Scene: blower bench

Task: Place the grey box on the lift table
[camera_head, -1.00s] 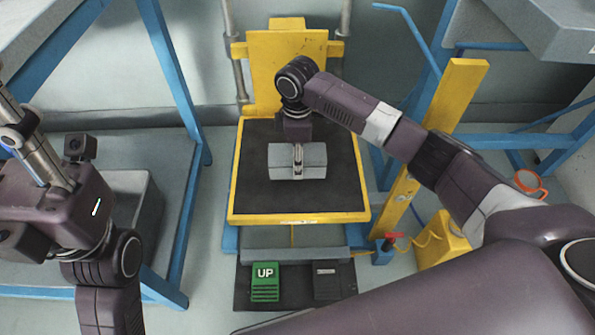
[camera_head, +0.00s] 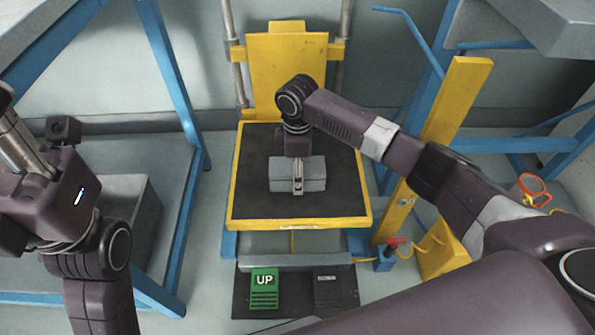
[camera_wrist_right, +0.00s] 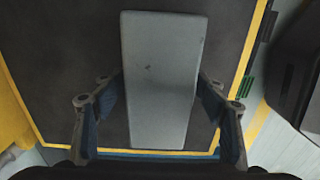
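The grey box (camera_head: 279,174) is level over the dark top of the yellow-edged lift table (camera_head: 252,197), near the middle. I cannot tell if its underside touches the top. My right gripper (camera_head: 298,186) points down over the box, one finger showing across its front. In the right wrist view the grey box (camera_wrist_right: 160,80) lies lengthwise between the fingers of my right gripper (camera_wrist_right: 161,95), which meet its long sides near their tips. My left arm is at the left edge of the head view, away from the table; its fingertips are not visible.
A green UP pedal (camera_head: 264,286) and a dark pedal (camera_head: 327,289) lie on the floor below the table. A yellow post (camera_head: 440,140) stands right of the table, and a blue frame (camera_head: 172,90) stands left. The table top around the box is clear.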

